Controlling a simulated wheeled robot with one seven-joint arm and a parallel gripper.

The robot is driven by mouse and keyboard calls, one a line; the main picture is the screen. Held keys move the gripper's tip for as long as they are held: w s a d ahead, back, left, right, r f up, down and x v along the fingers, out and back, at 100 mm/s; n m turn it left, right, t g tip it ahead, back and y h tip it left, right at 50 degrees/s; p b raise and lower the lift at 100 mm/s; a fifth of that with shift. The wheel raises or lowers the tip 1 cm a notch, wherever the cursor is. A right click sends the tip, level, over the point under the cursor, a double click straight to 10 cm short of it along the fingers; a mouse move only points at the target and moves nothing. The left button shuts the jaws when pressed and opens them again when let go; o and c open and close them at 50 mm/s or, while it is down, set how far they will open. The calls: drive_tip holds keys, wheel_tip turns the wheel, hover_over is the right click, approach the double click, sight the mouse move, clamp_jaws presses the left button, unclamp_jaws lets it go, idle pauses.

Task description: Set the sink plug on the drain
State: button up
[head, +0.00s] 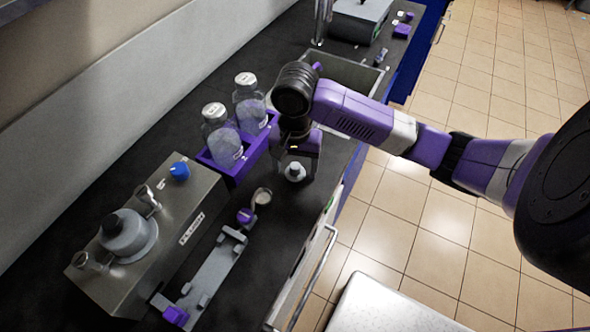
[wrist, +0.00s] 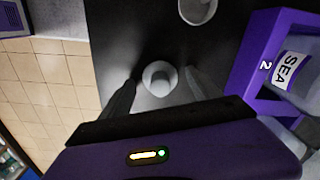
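A small pale round plug with a knob (head: 295,171) stands on the dark counter, in front of the purple bottle rack; I take it for the sink plug. In the wrist view the plug (wrist: 159,77) sits between the two dark fingers of my gripper (wrist: 161,90). The fingers are apart, with a visible gap on each side of the plug. In the head view my gripper (head: 296,158) points down right over the plug. The sink (head: 350,73) lies behind my arm, with its rim partly showing. Its drain is hidden.
The purple rack (head: 238,168) with two labelled bottles stands close left of my gripper. A small cup (head: 262,196) and a grey holder (head: 212,272) lie nearer. A steel unit (head: 150,240) stands at left. A tap (head: 321,20) rises by the sink.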

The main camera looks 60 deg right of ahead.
drive_tip(key=shift+r, duration=0.1)
drive_tip(key=c, duration=1.5)
